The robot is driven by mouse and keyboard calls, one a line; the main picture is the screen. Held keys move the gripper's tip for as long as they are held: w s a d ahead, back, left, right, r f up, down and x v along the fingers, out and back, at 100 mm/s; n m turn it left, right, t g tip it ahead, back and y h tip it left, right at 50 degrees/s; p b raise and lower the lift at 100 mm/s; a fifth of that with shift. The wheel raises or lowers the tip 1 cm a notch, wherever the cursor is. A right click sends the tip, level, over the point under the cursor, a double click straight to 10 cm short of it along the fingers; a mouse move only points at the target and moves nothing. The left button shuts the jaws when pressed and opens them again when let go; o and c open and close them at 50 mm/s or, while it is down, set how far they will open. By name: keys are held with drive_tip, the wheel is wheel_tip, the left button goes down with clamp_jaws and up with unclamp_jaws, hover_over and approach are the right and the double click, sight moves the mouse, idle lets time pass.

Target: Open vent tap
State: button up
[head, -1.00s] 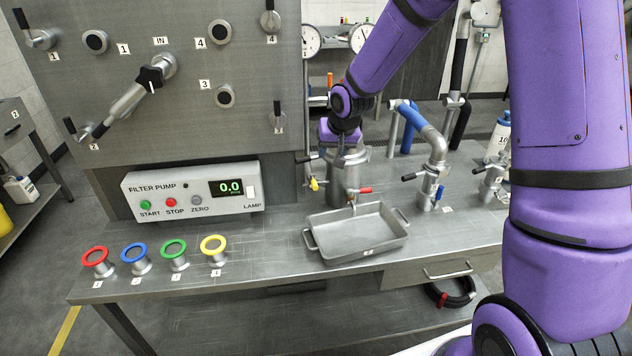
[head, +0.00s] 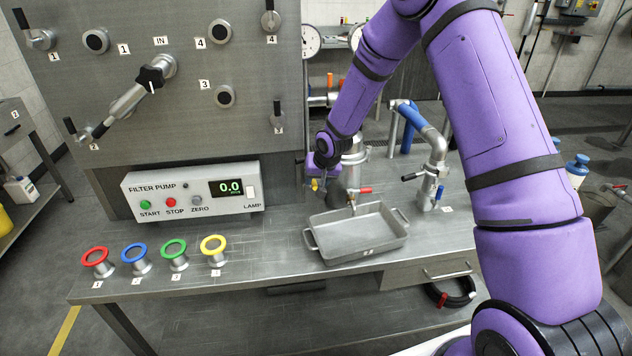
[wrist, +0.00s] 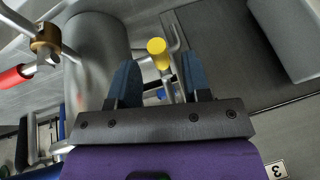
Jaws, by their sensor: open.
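A small tap with a yellow-tipped handle (wrist: 158,48) shows in the wrist view between and just beyond the fingertips of my gripper (wrist: 160,75). The fingers are apart and nothing is held between them. In the head view the yellow tip (head: 314,184) is close beside my gripper (head: 325,178), at the left side of the metal mixer vessel (head: 352,158). Whether the fingers touch the handle I cannot tell. No label naming the vent tap is readable. The fingertips are largely hidden in the head view.
A red-handled tap (head: 362,190) sits on the vessel's front, above a metal tray (head: 400,240); it also shows in the wrist view (wrist: 12,80). A filter pump box (head: 190,190) and panel stand left. A blue-handled pipe (head: 412,115) stands right.

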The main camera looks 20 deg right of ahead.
drive_tip(key=shift+w+a+f, duration=0.1)
drive_tip(key=shift+w+f, duration=0.15)
drive_tip(key=shift+f, duration=0.35)
clamp_jaws()
